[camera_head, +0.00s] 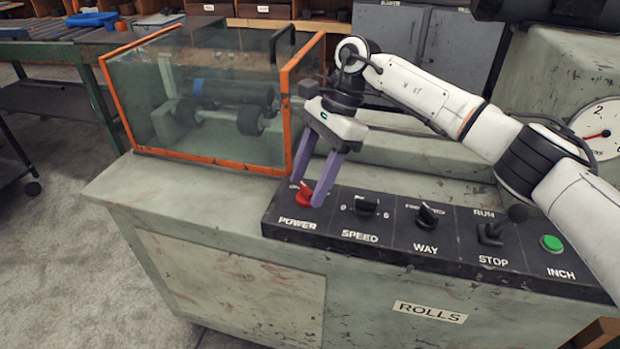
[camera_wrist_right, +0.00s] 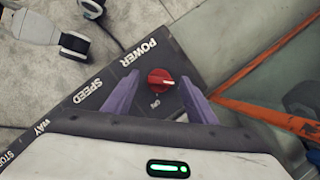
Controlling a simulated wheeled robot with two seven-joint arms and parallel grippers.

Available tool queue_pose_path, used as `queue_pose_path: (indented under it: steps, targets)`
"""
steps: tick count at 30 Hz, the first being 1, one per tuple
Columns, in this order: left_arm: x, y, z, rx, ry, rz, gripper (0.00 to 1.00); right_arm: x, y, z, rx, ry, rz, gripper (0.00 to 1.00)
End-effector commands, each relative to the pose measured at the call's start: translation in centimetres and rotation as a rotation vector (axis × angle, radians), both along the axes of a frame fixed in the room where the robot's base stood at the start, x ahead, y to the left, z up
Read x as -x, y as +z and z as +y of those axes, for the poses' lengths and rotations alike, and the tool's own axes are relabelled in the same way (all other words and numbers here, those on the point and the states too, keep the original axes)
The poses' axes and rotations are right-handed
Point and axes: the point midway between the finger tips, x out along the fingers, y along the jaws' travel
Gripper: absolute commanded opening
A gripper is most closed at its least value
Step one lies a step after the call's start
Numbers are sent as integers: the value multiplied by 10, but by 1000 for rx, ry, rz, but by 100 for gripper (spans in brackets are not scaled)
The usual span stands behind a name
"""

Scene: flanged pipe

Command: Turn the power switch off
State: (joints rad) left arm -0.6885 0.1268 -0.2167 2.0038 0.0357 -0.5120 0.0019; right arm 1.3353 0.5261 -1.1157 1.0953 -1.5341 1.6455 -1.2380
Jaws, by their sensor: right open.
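The red power switch (camera_head: 304,194) is a rotary knob at the left end of the black control panel (camera_head: 408,253), above the label POWER. It also shows in the right wrist view (camera_wrist_right: 160,79), between the two purple fingers. My right gripper (camera_head: 309,195) points down at the switch with its fingers open, one on each side of it. In the right wrist view the fingers (camera_wrist_right: 158,97) stand apart, with a gap to the knob; I cannot tell whether either touches it.
The panel also carries the SPEED knob (camera_head: 365,205), the WAY knob (camera_head: 428,216), a RUN/STOP lever (camera_head: 494,229) and a green INCH button (camera_head: 551,243). An orange-framed clear guard (camera_head: 220,90) stands close behind and left of the gripper. A dial gauge (camera_head: 601,130) is at right.

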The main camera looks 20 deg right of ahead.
Motion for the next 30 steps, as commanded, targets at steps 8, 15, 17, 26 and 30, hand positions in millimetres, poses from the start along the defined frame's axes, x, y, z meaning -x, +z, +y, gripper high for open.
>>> queue_pose_path:
  steps: [8, 15, 17, 26, 30]
  targets:
    - [0, 0, 1, -2, -1, -1, 31, -2, 15, -6, -2, -2, -3, 52]
    - [0, 1, 1, -2, -1, -1, 31, -6, 59, -23, -2, -3, -3, 52]
    - [0, 1, 1, -2, -1, -1, 31, -6, 69, -27, 0, -2, -2, 52]
    - [0, 3, 1, -2, -1, -1, 31, -8, 95, -38, 0, 0, -1, 52]
    - [-1, 3, 1, -2, -1, -2, 31, -8, 96, -39, 0, 1, 0, 52]
